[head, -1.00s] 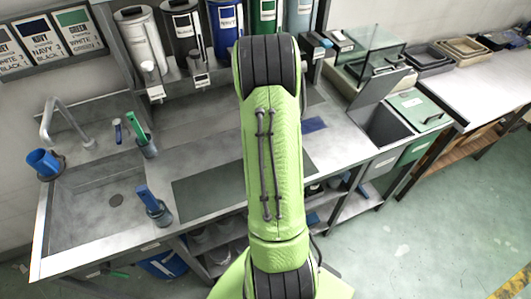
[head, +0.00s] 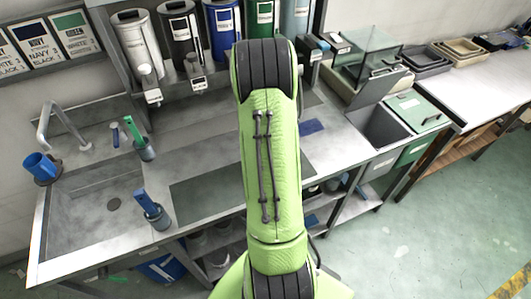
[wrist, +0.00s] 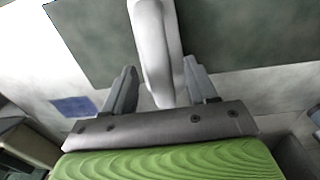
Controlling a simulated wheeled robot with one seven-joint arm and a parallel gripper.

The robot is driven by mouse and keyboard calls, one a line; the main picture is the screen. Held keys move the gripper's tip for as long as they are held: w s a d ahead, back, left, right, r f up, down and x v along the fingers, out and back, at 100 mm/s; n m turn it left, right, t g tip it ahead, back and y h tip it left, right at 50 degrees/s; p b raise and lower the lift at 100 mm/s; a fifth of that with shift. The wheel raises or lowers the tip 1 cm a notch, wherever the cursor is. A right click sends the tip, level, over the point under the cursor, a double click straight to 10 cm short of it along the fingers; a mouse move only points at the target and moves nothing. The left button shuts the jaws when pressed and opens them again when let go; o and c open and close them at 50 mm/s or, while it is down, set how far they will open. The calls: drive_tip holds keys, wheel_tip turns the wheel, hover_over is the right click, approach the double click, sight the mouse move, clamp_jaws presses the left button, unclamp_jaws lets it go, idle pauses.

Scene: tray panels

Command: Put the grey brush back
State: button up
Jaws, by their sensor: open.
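A long, light grey, rounded thing (wrist: 155,45) that looks like the grey brush runs from the top of the wrist view down between my fingers. My gripper (wrist: 160,92) is open, with one finger on each side of it. I cannot tell whether the fingers touch it. In the head view my green arm hides my gripper and this thing. Another pot (head: 158,219) with a blue handle (head: 146,200) stands at the sink's front right.
A dark mat (head: 205,192) lies on the counter under my arm. A blue patch (head: 312,127) lies to its right; it also shows in the wrist view (wrist: 73,106). Several dispensers, one blue (head: 221,30), stand along the back.

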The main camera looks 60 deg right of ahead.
drive_tip(key=w+a+r+n+p, duration=0.1)
drive_tip(key=a+r, duration=0.2)
drive_tip(key=r, duration=0.5)
drive_tip(key=w+a+r, duration=0.1)
drive_tip(key=a+r, duration=0.2)
drive_tip(key=r, duration=0.4)
drive_tip(key=a+r+n+t, duration=0.25)
drive_tip(key=a+r, duration=0.35)
drive_tip(key=a, duration=0.5)
drive_tip(key=s+a+r+n+t, duration=0.2)
drive_tip(key=s+a+t, duration=0.1)
drive_tip(key=s+a, duration=0.7)
drive_tip(key=a, duration=0.3)
drive_tip(key=shift+s+a+r+n, duration=0.15)
drive_tip(key=shift+a+r+n, duration=0.05)
drive_tip(key=shift+r+n, duration=0.15)
